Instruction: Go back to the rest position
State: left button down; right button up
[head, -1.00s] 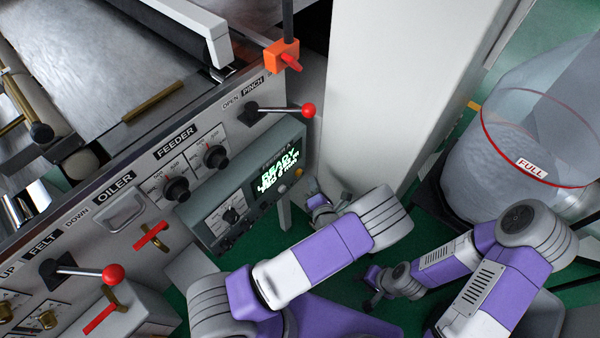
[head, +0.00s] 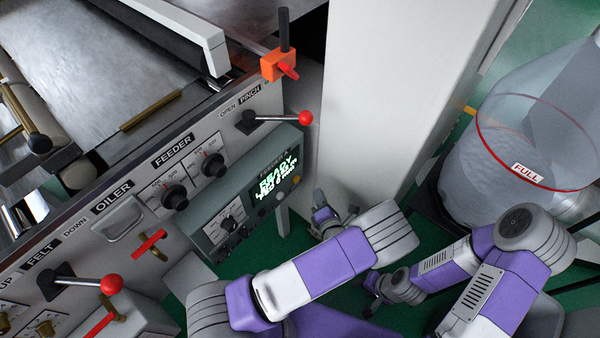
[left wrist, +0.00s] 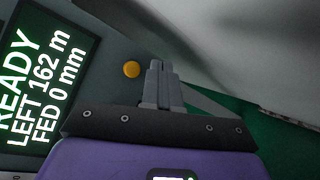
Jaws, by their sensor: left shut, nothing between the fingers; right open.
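My left gripper (head: 319,196) is small in the head view, just right of the control panel and in front of the pale column, partly hidden by its own arm. In the left wrist view its fingers (left wrist: 159,68) are together with nothing between them, and the panel face is beyond them. My right gripper (head: 368,292) is low in the head view over the green floor, near my left forearm. It is open, with nothing seen in it.
The control panel (head: 248,196) has a lit screen (left wrist: 38,75) reading READY, LEFT 162 m, FED 0 mm. A red-knobbed lever (head: 305,118) sticks out above it. The pale column (head: 385,90) stands behind. A clear bin marked FULL (head: 500,165) is at the right.

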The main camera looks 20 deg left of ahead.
pick_arm(q)
jog(key=shift+a, duration=0.1)
jog(key=s+a+f+n+g+p, duration=0.1)
jog(key=s+a+f+n+g, duration=0.3)
jog(key=s+n+g, duration=0.4)
jog(key=s+a+f+n+g+p, duration=0.1)
jog(key=s+a+f+n+g, duration=0.4)
jog(key=s, duration=0.4)
jog(key=s+d+n+g+h+p, duration=0.2)
jog(key=s+d+n+g+h, duration=0.3)
jog(key=s+d+n+h, duration=0.6)
jog(key=w+r+n+t+h, duration=0.1)
jog(key=w+r+n+t, duration=0.1)
jog(key=n, duration=0.8)
jog(key=w+r+n+t+h+p, duration=0.1)
jog(key=w+r+n+t, duration=0.2)
jog(key=w+n, duration=0.3)
jog(key=n, duration=0.4)
jog(key=shift+t, duration=0.4)
